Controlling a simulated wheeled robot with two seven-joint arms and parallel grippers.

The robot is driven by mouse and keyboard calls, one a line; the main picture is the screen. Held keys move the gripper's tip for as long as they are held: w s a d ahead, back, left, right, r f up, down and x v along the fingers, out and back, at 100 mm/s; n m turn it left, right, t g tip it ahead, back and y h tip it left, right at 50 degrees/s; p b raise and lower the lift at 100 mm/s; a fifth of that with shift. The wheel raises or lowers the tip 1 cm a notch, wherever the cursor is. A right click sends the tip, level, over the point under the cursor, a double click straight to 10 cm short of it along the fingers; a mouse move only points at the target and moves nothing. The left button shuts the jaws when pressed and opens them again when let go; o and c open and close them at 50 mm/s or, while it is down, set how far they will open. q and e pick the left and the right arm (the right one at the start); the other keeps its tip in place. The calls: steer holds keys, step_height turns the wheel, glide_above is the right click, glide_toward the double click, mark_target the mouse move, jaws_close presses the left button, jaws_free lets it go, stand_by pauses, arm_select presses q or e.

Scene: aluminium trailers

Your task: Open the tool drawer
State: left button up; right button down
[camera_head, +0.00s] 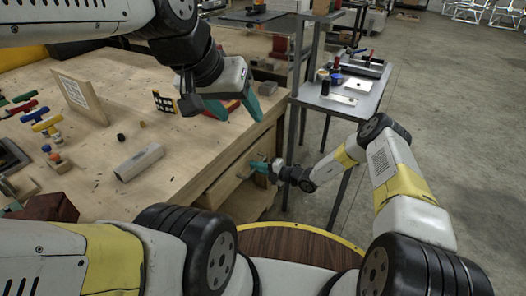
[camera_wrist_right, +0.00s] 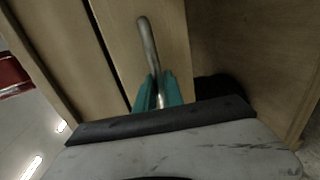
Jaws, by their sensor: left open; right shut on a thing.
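The tool drawer (camera_wrist_right: 170,30) is a light wooden front with a curved metal handle (camera_wrist_right: 148,45), close up in the right wrist view. My right gripper (camera_wrist_right: 158,92) has its teal fingers shut around the lower part of that handle. In the head view my right gripper (camera_head: 260,167) is at the front side of the wooden workbench, low beside the drawer. A dark gap shows beside the drawer front in the wrist view; I cannot tell how far the drawer is out.
The wooden workbench (camera_head: 160,190) carries a grey metal block (camera_head: 139,162), a white-sheeted board (camera_head: 80,97) and several coloured tools at the left. A grey metal side table (camera_head: 352,100) with tools stands beyond my right arm. Open floor (camera_head: 440,130) lies to the right.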

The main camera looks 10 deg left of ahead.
steer(key=f+v, duration=0.3)
steer(key=v, duration=1.2)
steer(key=d+f+v, duration=0.1)
steer(key=f+v, duration=0.2)
steer(key=v, duration=1.2)
steer(key=shift+s+d+f, duration=0.2)
steer(key=shift+s+d, duration=0.05)
steer(key=shift+d, duration=0.1)
steer(key=c, duration=1.5)
jaws_free()
steer(key=shift+o, duration=0.2)
steer(key=v, duration=0.7)
steer(key=shift+d, duration=0.4)
steer(key=shift+s, duration=0.15)
